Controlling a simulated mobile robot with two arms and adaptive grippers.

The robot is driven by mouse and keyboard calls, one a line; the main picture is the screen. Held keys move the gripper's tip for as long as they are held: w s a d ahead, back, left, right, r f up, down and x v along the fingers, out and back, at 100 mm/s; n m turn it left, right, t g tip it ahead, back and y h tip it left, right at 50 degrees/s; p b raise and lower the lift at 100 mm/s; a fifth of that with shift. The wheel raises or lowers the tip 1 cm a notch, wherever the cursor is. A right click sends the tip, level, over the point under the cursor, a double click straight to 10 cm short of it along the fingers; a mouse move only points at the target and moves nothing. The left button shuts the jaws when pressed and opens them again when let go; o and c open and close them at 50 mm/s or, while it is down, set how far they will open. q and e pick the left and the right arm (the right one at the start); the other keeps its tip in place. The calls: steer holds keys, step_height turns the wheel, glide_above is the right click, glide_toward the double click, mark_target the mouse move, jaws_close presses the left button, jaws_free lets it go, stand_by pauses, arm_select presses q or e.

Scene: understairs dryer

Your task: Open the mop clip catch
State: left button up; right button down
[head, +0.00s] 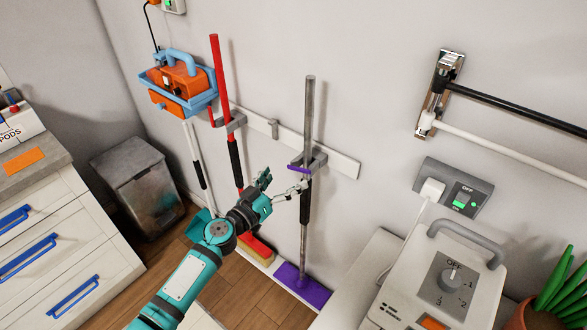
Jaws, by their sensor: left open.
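The mop has a grey pole (309,115) and a purple head (302,284), and stands upright against the wall. A grey clip (318,160) on the white wall rail (343,164) holds its pole. A small purple catch (299,169) lies across the front of the clip and looks closed. My left gripper (284,183) is open, with its fingers just below and left of the catch. One finger reaches close to the mop pole; I cannot tell whether it touches. My right gripper is out of view.
A red-handled broom (216,75) hangs left of the mop. A blue caddy with an orange device (178,85) is on the wall farther left. A grey bin (137,185) stands below it. A white appliance with a dial (452,275) stands at right.

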mark_target(297, 169)
arm_select(q)
steer(key=shift+x, duration=2.15)
steer(key=shift+c, duration=0.3)
steer(key=c, duration=1.7)
